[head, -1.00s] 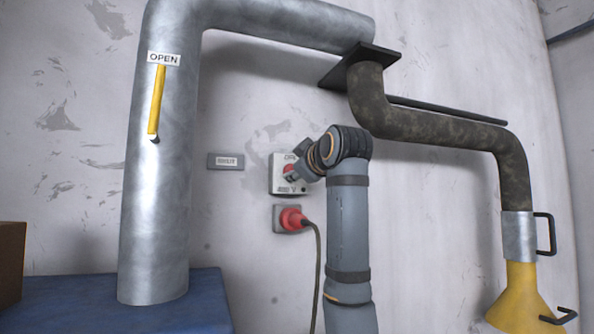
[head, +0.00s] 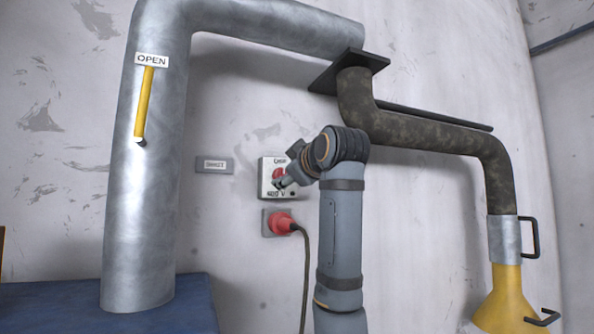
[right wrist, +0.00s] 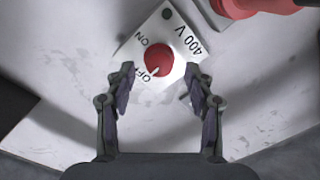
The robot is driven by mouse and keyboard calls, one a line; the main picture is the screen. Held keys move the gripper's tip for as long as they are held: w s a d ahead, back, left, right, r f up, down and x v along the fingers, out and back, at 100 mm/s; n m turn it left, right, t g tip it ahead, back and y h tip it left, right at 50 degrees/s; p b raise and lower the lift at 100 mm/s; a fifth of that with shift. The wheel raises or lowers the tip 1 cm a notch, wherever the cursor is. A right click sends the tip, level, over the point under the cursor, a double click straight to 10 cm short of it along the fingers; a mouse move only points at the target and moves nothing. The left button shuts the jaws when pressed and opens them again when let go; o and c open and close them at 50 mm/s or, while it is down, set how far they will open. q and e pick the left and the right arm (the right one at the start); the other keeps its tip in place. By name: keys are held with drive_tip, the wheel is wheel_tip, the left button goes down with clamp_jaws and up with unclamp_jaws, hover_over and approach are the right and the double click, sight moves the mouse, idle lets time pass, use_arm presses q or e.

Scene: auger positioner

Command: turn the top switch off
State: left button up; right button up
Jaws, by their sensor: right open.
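The top switch is a red round knob (right wrist: 158,59) on a pale plate (right wrist: 180,28) marked ON, OFF and 400 V. Its white pointer mark lies beside the word OFF in the right wrist view. In the head view the switch plate (head: 266,164) is on the wall, with the knob partly hidden by my right gripper (head: 285,183). In the right wrist view my right gripper (right wrist: 159,78) is open and empty. Its fingers are either side of the knob's lower part in the picture, apart from it. My left gripper is not in view.
A red plug (head: 281,224) with a hanging cable sits in a socket below the switch. A small grey label (head: 214,165) is left of it. A large metal pipe (head: 150,200) with a yellow lever (head: 144,105) marked OPEN stands further left. A dark hose (head: 420,130) runs to the right.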

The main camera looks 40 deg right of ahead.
drive_tip(key=v, duration=1)
drive_tip(key=shift+f, duration=0.15)
